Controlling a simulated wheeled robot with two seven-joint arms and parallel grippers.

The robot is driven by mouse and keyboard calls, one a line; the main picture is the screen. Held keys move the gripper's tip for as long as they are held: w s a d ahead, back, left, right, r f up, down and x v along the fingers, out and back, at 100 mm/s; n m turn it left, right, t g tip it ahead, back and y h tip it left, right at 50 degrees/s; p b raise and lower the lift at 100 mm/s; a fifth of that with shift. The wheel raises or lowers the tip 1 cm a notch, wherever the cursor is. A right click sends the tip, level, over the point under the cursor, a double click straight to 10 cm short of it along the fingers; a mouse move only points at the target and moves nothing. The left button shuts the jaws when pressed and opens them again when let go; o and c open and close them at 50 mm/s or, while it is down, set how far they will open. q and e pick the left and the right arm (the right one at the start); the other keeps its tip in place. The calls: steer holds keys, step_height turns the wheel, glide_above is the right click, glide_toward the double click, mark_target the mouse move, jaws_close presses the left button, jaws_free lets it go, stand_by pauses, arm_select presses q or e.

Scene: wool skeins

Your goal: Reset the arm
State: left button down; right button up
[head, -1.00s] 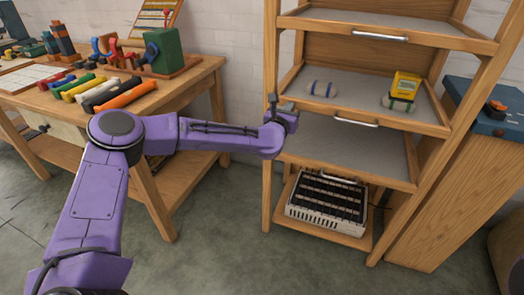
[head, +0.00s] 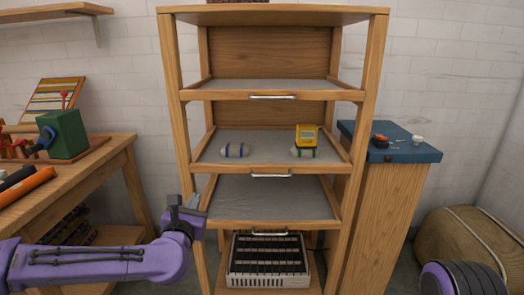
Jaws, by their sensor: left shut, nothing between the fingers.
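My left arm is purple and comes in from the lower left in the head view. Its gripper (head: 186,208) is shut and empty, in front of the left post of the wooden shelf unit (head: 181,130), at about the height of the lower shelf. My right gripper is not in view. A pale skein with a blue band (head: 236,151) lies on the left of the middle shelf (head: 268,146). Another pale skein with a green band (head: 300,152) lies on its right, with a yellow device (head: 307,136) at it. The gripper touches neither.
A wooden workbench (head: 115,152) with tools stands left. A blue-topped cabinet (head: 400,152) and a tan bale (head: 455,240) stand right. The upper shelf (head: 260,85) is empty.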

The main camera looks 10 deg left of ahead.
arm_select(q)
steer(key=s+d+f+m+g+h, duration=0.1)
steer(key=s+d+f+m+g, duration=0.1)
steer(key=s+f+m, duration=0.45)
steer(key=s+d+f+m+g, duration=0.2)
steer(key=f+m+g, duration=0.15)
steer(key=f, duration=0.65)
steer(key=s+d+f+m+g+h, duration=0.1)
steer(key=s+d+f+m+g, duration=0.1)
steer(key=s+f+m, duration=0.35)
steer(key=s+a+f+m+g, duration=0.3)
steer(key=s+f+m, duration=0.3)
steer(key=s+f, duration=0.45)
steer(key=s+a+f+m+g+y, duration=0.25)
steer(key=s+a, duration=0.25)
steer(key=s, duration=0.3)
steer(key=s+a+f+m+g+y, duration=0.1)
steer(key=s+a+f+m+g, duration=0.1)
steer(key=s+a+f+m, duration=0.45)
step_height(320, 180, up, 14)
steer(key=d+n+p, duration=0.1)
steer(key=n+p, duration=0.2)
steer(key=p, duration=0.9)
steer(key=shift+s+d+r, duration=0.15)
steer(key=shift+d+r, duration=0.05)
steer(key=shift+d, duration=0.2)
